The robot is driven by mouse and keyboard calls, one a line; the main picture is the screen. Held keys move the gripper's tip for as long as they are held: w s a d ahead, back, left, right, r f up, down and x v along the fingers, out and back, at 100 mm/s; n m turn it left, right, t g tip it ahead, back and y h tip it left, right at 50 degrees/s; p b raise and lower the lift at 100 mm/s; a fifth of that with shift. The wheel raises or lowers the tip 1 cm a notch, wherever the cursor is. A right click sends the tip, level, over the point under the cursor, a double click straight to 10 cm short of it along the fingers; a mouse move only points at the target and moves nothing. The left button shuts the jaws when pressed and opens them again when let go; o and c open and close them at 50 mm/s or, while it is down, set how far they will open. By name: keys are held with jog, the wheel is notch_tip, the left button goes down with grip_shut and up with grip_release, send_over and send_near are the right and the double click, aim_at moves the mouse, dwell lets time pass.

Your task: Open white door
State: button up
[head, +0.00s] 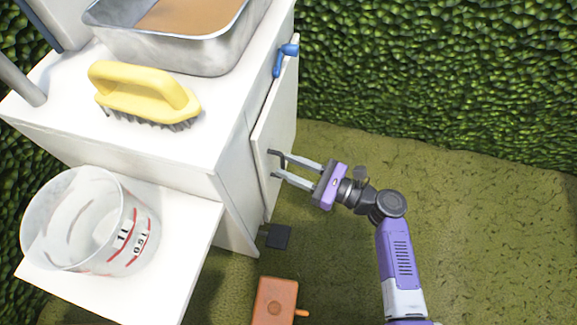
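The white door (262,135) is on the right-hand side of a white cabinet (160,150). I cannot tell for sure whether it is fully closed or slightly ajar. My gripper (279,164) is at the door's outer face, with its two pale fingers pointing left towards it. The fingers are spread with a visible gap between them. A small dark handle-like part (275,154) shows at the fingertips. I cannot tell whether the fingers touch it.
A yellow brush (140,88) and a metal tray (165,50) stand on the cabinet. A blue tap-like piece (286,58) is by the door's top. A clear measuring bucket (80,225) sits on a lower white shelf (185,245). An orange box (273,302) lies on the grass. Grass at right is clear, before a hedge (450,80).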

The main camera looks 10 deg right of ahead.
jog(key=shift+w+a, duration=0.2)
jog(key=shift+a, duration=0.1)
grip_shut()
dwell(1.3)
